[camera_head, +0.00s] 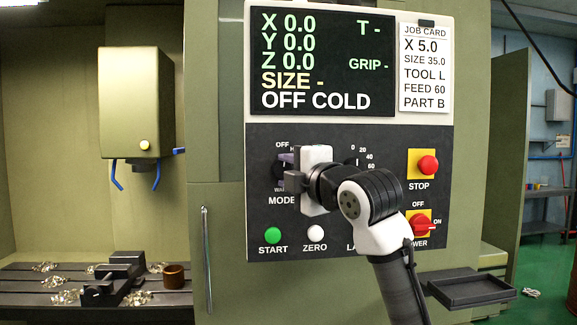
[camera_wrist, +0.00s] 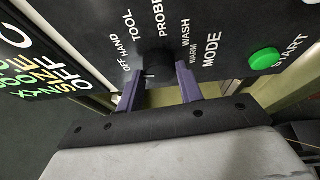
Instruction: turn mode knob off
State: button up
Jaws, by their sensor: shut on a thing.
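The mode knob (camera_wrist: 156,66) is a dark round knob on the black control panel. In the wrist view it sits between the two purple fingers of my gripper (camera_wrist: 160,84), which are shut on it. Labels OFF, HAND, TOOL, PROBE, WASH and WARM ring the knob. A small pale mark shows on it, but I cannot tell surely which label it points to. In the head view my gripper (camera_head: 280,172) reaches the panel's left side and hides most of the knob. The screen (camera_head: 322,62) reads OFF COLD on its bottom line.
Below the knob are a green START button (camera_head: 272,236) and a white ZERO button (camera_head: 314,233). A red STOP button (camera_head: 428,166) and a red power switch (camera_head: 422,225) stand to the right. A job card (camera_head: 425,68) hangs beside the screen. A dark tray (camera_head: 468,288) juts out below.

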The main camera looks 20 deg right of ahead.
jog(key=shift+r+n+g+p, duration=0.15)
jog(key=shift+n+g+p, duration=0.25)
jog(key=shift+n, duration=0.5)
jog(key=o, duration=1)
jog(key=shift+s, duration=0.1)
jog(key=s+d+b, duration=0.2)
jog(key=s+b, duration=0.2)
jog(key=s, duration=0.9)
jog(key=shift+s+d+r+b, duration=0.15)
jog(key=shift+s+b, duration=0.1)
jog(key=shift+b, duration=0.05)
